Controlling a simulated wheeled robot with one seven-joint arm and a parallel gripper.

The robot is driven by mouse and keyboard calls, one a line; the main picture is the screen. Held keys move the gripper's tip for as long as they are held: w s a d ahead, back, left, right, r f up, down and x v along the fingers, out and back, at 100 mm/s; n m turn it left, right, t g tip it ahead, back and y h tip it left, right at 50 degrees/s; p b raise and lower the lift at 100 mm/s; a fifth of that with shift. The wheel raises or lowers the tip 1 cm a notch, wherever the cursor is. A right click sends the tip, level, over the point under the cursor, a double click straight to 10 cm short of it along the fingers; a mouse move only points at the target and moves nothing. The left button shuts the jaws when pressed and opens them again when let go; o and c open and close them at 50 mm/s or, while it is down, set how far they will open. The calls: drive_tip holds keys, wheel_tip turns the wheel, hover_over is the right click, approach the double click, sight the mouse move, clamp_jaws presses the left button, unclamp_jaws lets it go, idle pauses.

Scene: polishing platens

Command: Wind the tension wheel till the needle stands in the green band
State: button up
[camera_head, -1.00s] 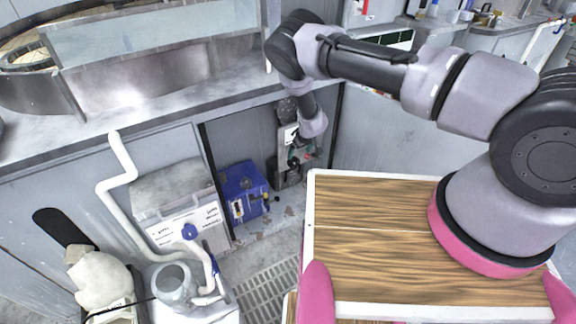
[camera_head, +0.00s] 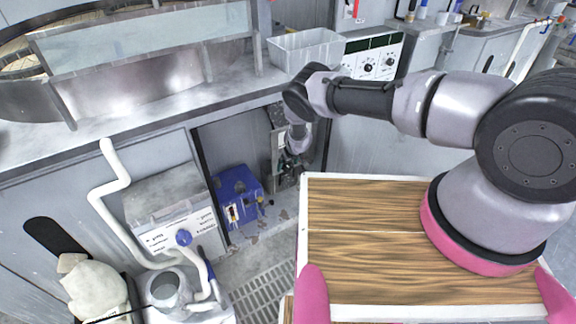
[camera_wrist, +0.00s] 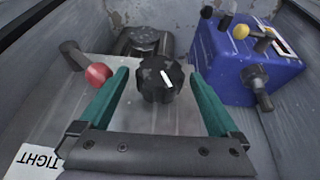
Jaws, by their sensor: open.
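The black lobed wheel (camera_wrist: 160,84) with a white mark shows in the middle of the wrist view, on a grey unit (camera_wrist: 145,118). I take it as the tension wheel. My gripper (camera_wrist: 158,75) is open, its two teal fingers apart on the left and right of the wheel. I cannot tell how far the tips are from it. A "TIGHT" label (camera_wrist: 38,160) reads upside down at lower left. In the head view the grey unit (camera_head: 279,146) stands in the recess under the bench, partly behind my arm. I cannot make out a needle or green band.
A red-knobbed lever (camera_wrist: 98,74) sits close to my left finger. The bench edge (camera_head: 170,118) lies above the recess. A light tray (camera_head: 305,48) is on the bench.

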drive_tip(key=c, duration=1.4)
drive_tip(key=shift+o, duration=0.2)
drive_tip(key=shift+w+d+y, duration=0.1)
drive_tip(key=shift+d+y, duration=0.1)
drive_tip(key=shift+y, duration=0.2)
drive_tip(key=shift+m+g+y, duration=0.4)
drive_tip(key=shift+g+y, duration=0.4)
drive_tip(key=o, duration=1.4)
drive_tip(key=shift+c, duration=0.2)
